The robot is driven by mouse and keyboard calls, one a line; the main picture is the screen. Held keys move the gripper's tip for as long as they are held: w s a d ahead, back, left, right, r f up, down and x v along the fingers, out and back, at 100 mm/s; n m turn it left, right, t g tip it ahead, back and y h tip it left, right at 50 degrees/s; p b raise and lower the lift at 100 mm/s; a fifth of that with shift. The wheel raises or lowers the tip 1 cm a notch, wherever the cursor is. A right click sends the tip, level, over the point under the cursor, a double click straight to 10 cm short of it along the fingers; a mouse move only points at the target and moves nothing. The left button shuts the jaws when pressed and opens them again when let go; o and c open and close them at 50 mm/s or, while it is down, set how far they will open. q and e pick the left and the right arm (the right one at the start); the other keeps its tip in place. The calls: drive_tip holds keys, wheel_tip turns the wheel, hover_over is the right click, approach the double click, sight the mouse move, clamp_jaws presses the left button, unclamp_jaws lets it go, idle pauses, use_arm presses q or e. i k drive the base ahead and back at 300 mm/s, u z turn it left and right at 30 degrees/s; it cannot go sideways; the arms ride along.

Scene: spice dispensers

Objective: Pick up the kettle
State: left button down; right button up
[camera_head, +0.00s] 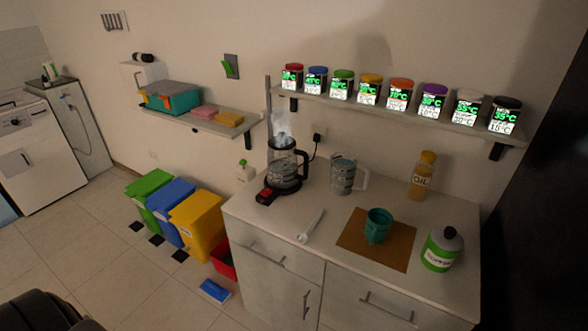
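The kettle (285,172) stands upright on the left part of the counter (330,236). It is a clear jug with a black handle on its right side, seated on a dark base with a red switch (264,196). Pale steam rises from its top. A black cord runs from behind it to a wall socket. No gripper touches it. Neither my left nor my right gripper shows in the head view. A dark rounded shape at the bottom left corner cannot be told clearly.
A measuring jug (342,176) stands right of the kettle. A spoon-like tool (311,226), teal mug (377,227) on a brown mat (352,237), oil bottle (422,180) and green-labelled bottle (441,252) share the counter. A shelf (400,117) with several labelled jars hangs above.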

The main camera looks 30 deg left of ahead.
sight(282, 167)
drive_tip(key=u, duration=1)
